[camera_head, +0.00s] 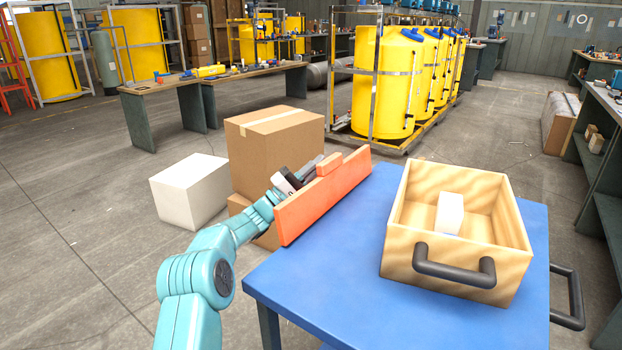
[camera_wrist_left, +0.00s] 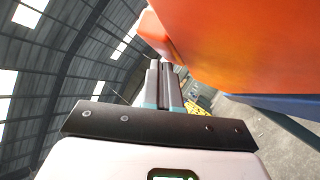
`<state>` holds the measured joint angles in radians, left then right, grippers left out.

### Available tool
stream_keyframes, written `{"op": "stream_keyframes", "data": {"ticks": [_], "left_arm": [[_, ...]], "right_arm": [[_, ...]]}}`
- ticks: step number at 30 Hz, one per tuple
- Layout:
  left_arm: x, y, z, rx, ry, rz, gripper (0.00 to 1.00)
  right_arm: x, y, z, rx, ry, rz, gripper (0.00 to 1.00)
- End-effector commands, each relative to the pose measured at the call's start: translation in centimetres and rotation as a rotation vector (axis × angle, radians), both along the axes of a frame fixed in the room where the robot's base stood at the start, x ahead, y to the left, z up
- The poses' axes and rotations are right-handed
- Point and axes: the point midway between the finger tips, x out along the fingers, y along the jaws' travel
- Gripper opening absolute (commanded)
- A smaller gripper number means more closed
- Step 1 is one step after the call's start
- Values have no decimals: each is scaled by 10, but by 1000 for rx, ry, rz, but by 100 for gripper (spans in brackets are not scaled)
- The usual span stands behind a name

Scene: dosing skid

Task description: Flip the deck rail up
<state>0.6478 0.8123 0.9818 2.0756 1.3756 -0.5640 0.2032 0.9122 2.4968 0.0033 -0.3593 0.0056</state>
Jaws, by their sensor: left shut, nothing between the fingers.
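The deck rail is a long orange board (camera_head: 325,197) along the left edge of the blue deck (camera_head: 340,275). It stands up on edge, and I cannot tell whether it is fully upright. A small orange block (camera_head: 329,164) sits at its top edge. My left gripper (camera_head: 318,162) is on the outer side of the rail, close behind its top edge, and partly hidden by it. In the left wrist view the fingers (camera_wrist_left: 165,80) are together and empty, beside the orange rail (camera_wrist_left: 235,45); I cannot tell if they touch it. My right gripper is not in view.
A wooden box (camera_head: 405,245) with a dark handle and a white block (camera_head: 450,213) inside stands on the deck's right part. Cardboard boxes (camera_head: 272,150) and a white box (camera_head: 190,190) stand on the floor left of the deck. The deck's front left is clear.

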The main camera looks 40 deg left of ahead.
Motion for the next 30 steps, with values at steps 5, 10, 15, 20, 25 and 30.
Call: {"op": "stream_keyframes", "data": {"ticks": [5, 10, 15, 20, 25, 30], "left_arm": [[0, -1, 2, 0, 0, 0, 0], [0, -1, 2, 0, 0, 0, 0], [0, -1, 1, 0, 0, 0, 0], [0, -1, 1, 0, 0, 0, 0], [0, 2, -5, -1, 2, 0, 0], [-1, 7, -14, 0, 0, 1, 0]], "right_arm": [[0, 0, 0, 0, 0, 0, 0], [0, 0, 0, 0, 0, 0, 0], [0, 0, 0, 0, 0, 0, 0], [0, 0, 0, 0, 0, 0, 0], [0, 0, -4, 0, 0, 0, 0], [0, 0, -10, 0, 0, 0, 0]]}}
